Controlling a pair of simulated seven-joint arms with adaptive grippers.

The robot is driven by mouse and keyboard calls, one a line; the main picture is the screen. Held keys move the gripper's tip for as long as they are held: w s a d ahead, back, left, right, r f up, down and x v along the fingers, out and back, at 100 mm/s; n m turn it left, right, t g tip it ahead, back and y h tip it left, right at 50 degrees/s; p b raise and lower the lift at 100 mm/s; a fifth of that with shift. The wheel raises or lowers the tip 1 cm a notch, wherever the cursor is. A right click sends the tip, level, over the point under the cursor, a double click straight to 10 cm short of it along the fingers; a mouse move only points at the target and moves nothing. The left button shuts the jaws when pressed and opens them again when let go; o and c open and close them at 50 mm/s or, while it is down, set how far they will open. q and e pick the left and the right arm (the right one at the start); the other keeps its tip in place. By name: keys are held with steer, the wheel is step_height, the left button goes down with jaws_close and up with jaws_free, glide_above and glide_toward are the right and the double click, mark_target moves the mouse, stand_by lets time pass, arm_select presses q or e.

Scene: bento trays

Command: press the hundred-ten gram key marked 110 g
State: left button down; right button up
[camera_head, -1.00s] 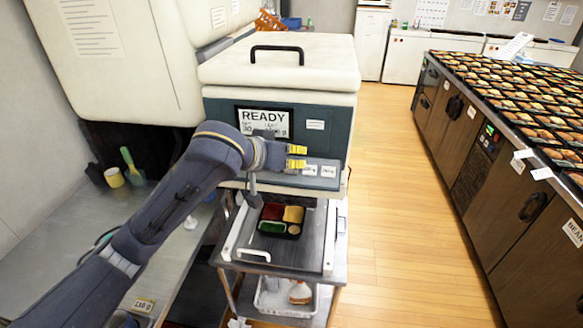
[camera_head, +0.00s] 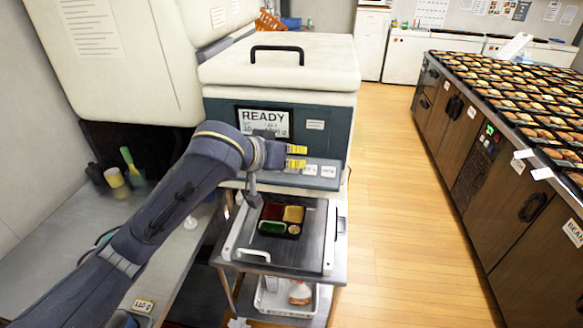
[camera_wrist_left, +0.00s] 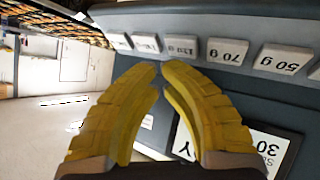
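The key marked 110 g (camera_wrist_left: 181,46) is a pale block in a row on the dark machine panel, upside down in the left wrist view. The 70 g key (camera_wrist_left: 228,52) and 50 g key (camera_wrist_left: 284,60) are to its right. Two more keys are to its left, their marks hard to read. My left gripper (camera_wrist_left: 159,68) has yellow fingers with tips together, just below the 110 g key in the picture; contact cannot be told. In the head view my left gripper (camera_head: 297,156) is at the machine's front panel (camera_head: 310,182) and hides part of the key row. My right gripper is out of view.
The machine's display (camera_head: 263,122) reads READY. A bento tray (camera_head: 271,228) with colored food sits on a dark plate below the panel. A card marked 110 g (camera_head: 144,304) is at the left counter's front. Open floor lies to the right.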

arm_select(q)
steer(key=shift+f, duration=0.15)
steer(key=shift+w+f, duration=0.2)
steer(key=shift+f, duration=0.05)
steer(key=shift+w+f, duration=0.2)
steer(key=shift+f, duration=0.15)
stand_by(1.3)
steer(key=shift+r, duration=0.1)
steer(key=shift+s+r, duration=0.4)
steer(key=shift+r, duration=0.25)
steer(key=shift+r, duration=0.1)
steer(key=shift+s+a+r, duration=0.1)
steer(key=shift+s+r, duration=0.3)
steer(key=shift+r, duration=0.3)
steer(key=shift+s+a+r, duration=0.1)
steer(key=shift+s+r, duration=0.35)
steer(key=shift+r, duration=0.2)
steer(key=shift+s+r, duration=0.4)
steer(key=shift+r, duration=0.3)
steer(key=shift+a, duration=0.1)
